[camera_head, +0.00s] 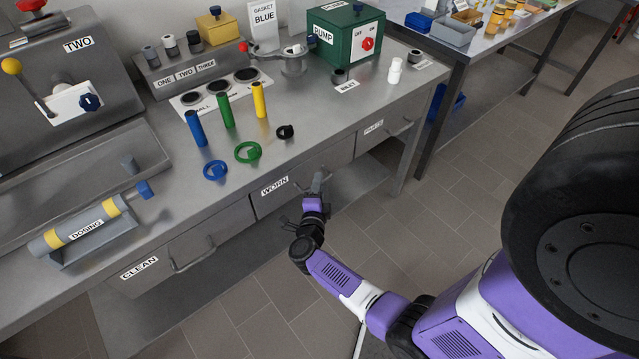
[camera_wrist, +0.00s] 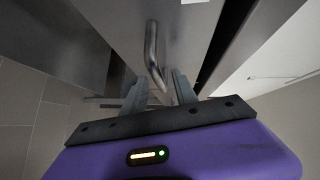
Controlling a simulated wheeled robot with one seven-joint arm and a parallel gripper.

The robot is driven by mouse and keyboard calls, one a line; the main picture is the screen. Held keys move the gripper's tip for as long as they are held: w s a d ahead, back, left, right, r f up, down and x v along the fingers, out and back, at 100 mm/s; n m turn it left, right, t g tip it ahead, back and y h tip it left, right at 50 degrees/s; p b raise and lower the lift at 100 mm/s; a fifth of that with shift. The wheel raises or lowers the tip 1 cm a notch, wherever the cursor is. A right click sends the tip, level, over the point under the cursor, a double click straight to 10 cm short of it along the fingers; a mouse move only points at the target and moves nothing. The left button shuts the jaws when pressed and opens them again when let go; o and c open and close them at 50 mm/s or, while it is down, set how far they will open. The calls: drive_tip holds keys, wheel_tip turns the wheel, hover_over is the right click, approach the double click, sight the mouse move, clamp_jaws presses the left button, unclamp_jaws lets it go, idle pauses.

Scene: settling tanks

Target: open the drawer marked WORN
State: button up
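The drawer marked WORN (camera_head: 265,203) is a grey front in the middle of the bench and looks closed. Its bar handle is mostly hidden behind my gripper (camera_head: 317,187) in the head view. In the wrist view, the handle (camera_wrist: 152,45) runs down from the drawer front (camera_wrist: 185,40) toward the space between the fingers. My gripper there (camera_wrist: 160,84) has its two fingers apart, one on each side of the handle's near end. I cannot tell whether either finger touches the handle.
The drawer marked CLEAN (camera_head: 190,250) is to the left and the drawer marked PARTS (camera_head: 385,129) to the right, each with a bar handle. The tiled floor (camera_head: 450,190) in front is clear.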

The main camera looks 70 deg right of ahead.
drive_tip(key=shift+w+d+f, duration=0.1)
drive_tip(key=shift+w+d, duration=0.1)
drive_tip(key=shift+d, duration=0.45)
clamp_jaws()
idle(1.0)
